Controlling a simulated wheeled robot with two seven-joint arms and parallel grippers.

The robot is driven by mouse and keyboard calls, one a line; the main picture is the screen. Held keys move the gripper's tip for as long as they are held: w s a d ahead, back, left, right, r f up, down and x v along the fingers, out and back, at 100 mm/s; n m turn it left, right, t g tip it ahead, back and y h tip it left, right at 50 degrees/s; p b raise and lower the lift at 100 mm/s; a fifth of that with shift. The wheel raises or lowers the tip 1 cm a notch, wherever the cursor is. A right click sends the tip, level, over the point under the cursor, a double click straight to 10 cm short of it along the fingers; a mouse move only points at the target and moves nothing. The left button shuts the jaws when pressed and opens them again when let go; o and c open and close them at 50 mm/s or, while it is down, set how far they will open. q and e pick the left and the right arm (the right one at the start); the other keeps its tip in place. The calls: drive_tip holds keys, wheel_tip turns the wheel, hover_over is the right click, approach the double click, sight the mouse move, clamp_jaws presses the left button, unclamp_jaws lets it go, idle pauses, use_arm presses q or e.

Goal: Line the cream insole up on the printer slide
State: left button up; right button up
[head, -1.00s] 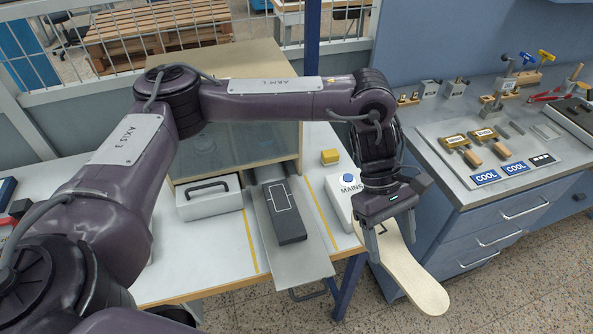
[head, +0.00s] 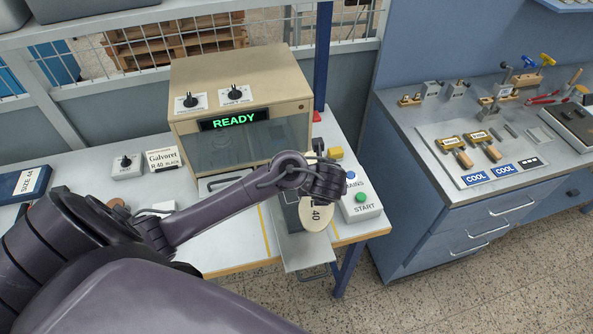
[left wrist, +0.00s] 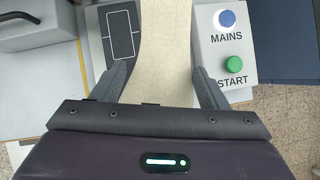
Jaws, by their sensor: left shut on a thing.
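The cream insole (head: 316,222) is in my left gripper, over the right side of the printer slide (head: 300,257); part of "L 40" shows on it. In the left wrist view the insole (left wrist: 164,48) runs between the two fingers of my left gripper (left wrist: 160,84). The dark block with a white outline (left wrist: 122,30) on the slide lies left of the insole, and the insole covers its right edge. I cannot tell whether the insole touches the block. In the head view my arm hides the fingers and most of the block. My right gripper is not in view.
The printer (head: 240,110) stands behind the slide and its display reads READY. The control box (head: 362,208) with a blue MAINS and a green START button is close on the right. A grey box with a handle (left wrist: 35,22) is left of the slide.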

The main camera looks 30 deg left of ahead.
use_arm(q)
drive_tip(key=s+a+f+n+b, duration=0.1)
drive_tip(key=f+b, duration=0.1)
drive_tip(key=s+a+f+n+b, duration=0.1)
drive_tip(key=a+f+b, duration=0.1)
drive_tip(key=s+a+f+g+y+b, duration=0.1)
drive_tip(key=f+b, duration=0.1)
drive_tip(key=b, duration=0.1)
drive_tip(key=shift+a+f+n, duration=0.2)
drive_tip(key=shift+f+n, duration=0.2)
drive_tip(key=shift+f+b, duration=0.65)
drive_tip(key=shift+b, duration=0.15)
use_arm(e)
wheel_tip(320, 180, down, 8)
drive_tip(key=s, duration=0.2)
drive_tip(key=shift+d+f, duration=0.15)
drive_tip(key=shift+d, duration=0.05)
use_arm(q)
drive_tip(key=shift+s+p, duration=0.1)
drive_tip(key=shift+p, duration=0.2)
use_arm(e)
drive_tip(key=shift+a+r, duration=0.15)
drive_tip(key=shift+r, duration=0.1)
use_arm(q)
drive_tip(key=shift+d+f, duration=0.1)
drive_tip(key=shift+f, duration=0.2)
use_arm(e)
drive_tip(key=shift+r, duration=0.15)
